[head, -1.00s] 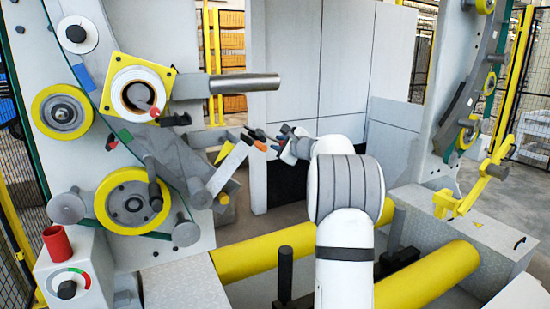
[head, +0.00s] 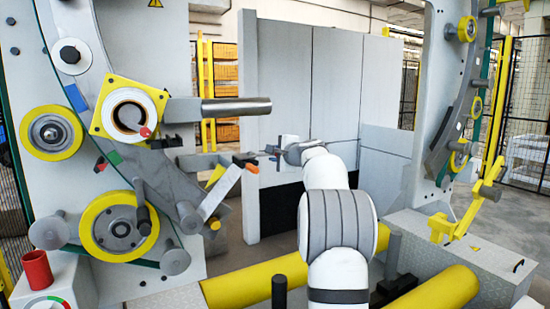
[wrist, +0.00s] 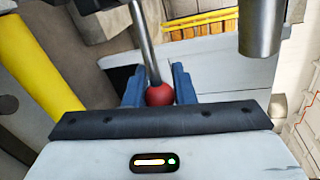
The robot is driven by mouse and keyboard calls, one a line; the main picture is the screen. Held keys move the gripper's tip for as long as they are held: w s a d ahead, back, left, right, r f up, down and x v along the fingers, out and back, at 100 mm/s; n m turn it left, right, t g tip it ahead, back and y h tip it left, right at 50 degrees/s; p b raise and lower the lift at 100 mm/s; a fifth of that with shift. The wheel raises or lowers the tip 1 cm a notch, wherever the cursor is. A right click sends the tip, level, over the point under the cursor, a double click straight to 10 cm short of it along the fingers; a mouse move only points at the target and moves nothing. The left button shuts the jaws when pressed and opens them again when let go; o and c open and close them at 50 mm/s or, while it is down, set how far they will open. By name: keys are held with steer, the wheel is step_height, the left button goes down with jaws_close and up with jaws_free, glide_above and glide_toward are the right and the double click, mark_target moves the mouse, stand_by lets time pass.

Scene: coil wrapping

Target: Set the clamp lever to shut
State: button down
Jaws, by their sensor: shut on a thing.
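The clamp lever shows in the wrist view as a bare metal rod (wrist: 145,42) ending in a red ball knob (wrist: 160,95). My gripper (wrist: 158,85) has its two blue fingers on either side of the knob, shut on it. In the head view my gripper (head: 277,152) points left, in front of the grey panels, and only a thin part of the lever shows beside it. The knob is mostly hidden there by the fingers. The lever's pivot and any shut marking cannot be made out.
A grey arm with an orange tip (head: 246,162) is close left of my gripper. A thick metal mandrel (head: 236,111) sticks out above it. Yellow rollers (head: 262,283) lie below. Grey cabinet panels (head: 310,90) stand behind. A red cup (head: 37,268) stands at lower left.

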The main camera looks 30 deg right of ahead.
steer(key=shift+r, duration=0.1)
steer(key=c, duration=1.2)
jaws_free()
steer(key=s+r+b, duration=0.1)
steer(key=s, duration=0.6)
steer(key=shift+s+r+b, duration=0.2)
steer(key=shift+s+b, duration=0.1)
steer(key=shift+s, duration=0.05)
